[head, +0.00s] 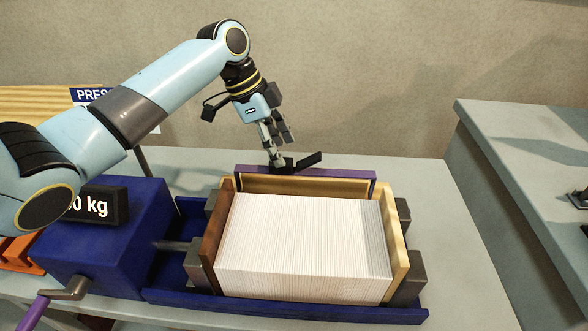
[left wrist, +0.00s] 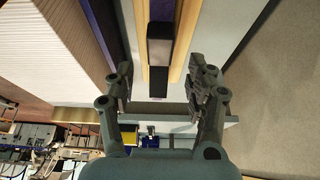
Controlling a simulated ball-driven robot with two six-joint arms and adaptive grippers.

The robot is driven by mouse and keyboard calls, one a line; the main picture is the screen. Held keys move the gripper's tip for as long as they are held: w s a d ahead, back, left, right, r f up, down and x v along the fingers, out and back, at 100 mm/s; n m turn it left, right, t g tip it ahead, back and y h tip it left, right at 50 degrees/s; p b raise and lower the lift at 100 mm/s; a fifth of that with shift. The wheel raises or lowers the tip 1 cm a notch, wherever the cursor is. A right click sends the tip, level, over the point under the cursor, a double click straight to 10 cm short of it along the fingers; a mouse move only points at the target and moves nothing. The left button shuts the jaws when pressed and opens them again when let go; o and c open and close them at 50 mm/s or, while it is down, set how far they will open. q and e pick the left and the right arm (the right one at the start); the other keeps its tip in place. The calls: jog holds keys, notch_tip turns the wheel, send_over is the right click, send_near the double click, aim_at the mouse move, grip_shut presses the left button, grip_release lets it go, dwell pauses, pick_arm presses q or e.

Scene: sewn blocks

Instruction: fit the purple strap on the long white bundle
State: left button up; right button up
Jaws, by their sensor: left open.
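The long white bundle (head: 300,240) is a stack of many thin white sheets, held on edge between wooden boards in a blue press; its side also shows in the left wrist view (left wrist: 45,40). The purple strap (head: 345,174) runs along the bundle's back side, and I cannot tell whether it touches the bundle. A purple strip with a black block (left wrist: 160,52) shows in the left wrist view. My left gripper (head: 280,160) points down at the strap's back edge. Its fingers (left wrist: 163,82) are apart, with the black block seen between them. My right gripper is not in view.
The blue press (head: 290,309) has grey clamp blocks at its corners and a crank (head: 70,290) at left. A black display (head: 98,207) stands on its blue housing. The grey table (head: 440,230) is clear right of the press. Another grey bench (head: 520,140) stands farther right.

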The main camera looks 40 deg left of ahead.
aim_at(289, 161)
pick_arm(q)
jog(key=x, duration=0.4)
jog(key=shift+w+d+r, duration=0.1)
jog(key=shift+w+d, duration=0.1)
grip_shut()
